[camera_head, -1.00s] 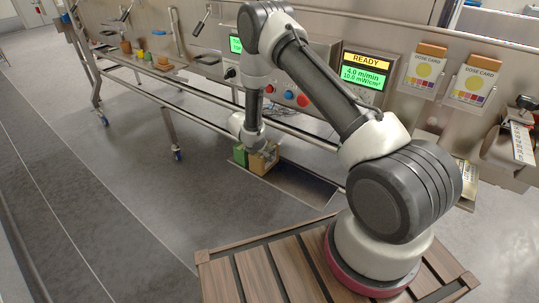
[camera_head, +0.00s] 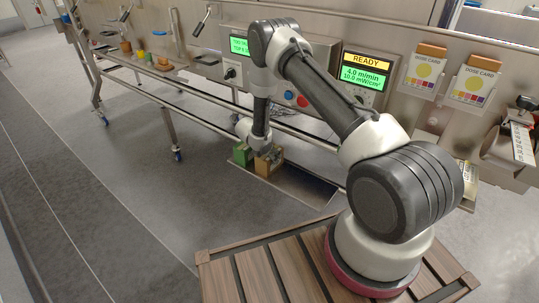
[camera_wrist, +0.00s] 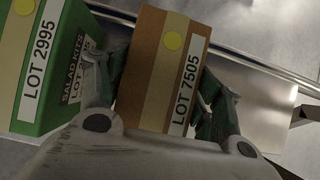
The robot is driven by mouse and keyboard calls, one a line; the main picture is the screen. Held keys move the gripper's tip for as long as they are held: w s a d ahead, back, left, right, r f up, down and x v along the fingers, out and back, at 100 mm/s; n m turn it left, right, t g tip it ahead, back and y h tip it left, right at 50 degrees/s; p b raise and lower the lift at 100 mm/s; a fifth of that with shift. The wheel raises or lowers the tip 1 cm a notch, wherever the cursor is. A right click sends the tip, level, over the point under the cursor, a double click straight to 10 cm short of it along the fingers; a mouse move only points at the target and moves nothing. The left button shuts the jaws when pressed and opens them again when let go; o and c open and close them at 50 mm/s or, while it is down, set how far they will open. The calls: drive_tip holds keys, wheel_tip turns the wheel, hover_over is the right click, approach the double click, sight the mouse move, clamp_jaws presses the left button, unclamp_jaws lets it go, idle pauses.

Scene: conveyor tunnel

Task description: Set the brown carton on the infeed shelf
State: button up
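The brown carton (camera_head: 268,163) is close to the left end of the grey metal infeed shelf (camera_head: 305,187). In the wrist view the brown carton (camera_wrist: 163,72) shows a yellow dot and a LOT 7505 label. My gripper (camera_wrist: 163,95) has one finger against each side of it and is shut on it. In the head view my gripper (camera_head: 262,148) is above and partly behind the carton. Whether the carton's underside touches the shelf cannot be told.
A green carton (camera_head: 241,154) marked LOT 2995 stands just left of the brown one; it also shows in the wrist view (camera_wrist: 40,70). A metal rail (camera_head: 310,139) runs behind. The shelf's right part is clear.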

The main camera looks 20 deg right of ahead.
drive_tip(key=shift+o, duration=1)
drive_tip(key=shift+r, duration=0.1)
drive_tip(key=shift+a+r, duration=0.15)
drive_tip(key=shift+r, duration=0.15)
drive_tip(key=v, duration=1.1)
drive_tip(key=shift+s+r, duration=0.15)
drive_tip(key=shift+s, duration=0.05)
drive_tip(key=shift+a, duration=0.1)
